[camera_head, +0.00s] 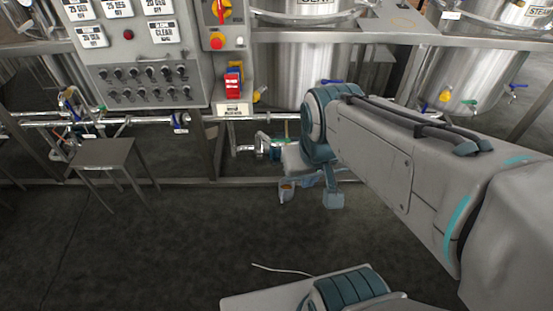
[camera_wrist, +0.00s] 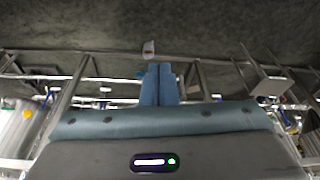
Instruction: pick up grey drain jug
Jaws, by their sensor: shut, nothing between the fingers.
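The grey drain jug (camera_head: 286,191) is small in the head view. It is low, near the floor by the lower rail of the tank frame, with something orange-brown at its top. It also shows in the wrist view (camera_wrist: 149,49) as a small pale shape with a reddish mark, just beyond my fingertips and slightly left. My gripper (camera_wrist: 158,68) has its two blue fingers together, with nothing between them. The jug appears apart from the fingers. In the head view my arm reaches down from the right, and its end is close to the jug's right side.
A grey stool (camera_head: 103,153) stands at the left. A control panel (camera_head: 140,60) and steel tanks (camera_head: 300,75) line the back. Pipes and a drain valve (camera_head: 262,147) run low behind the jug. The dark floor (camera_head: 150,240) in front is mostly clear.

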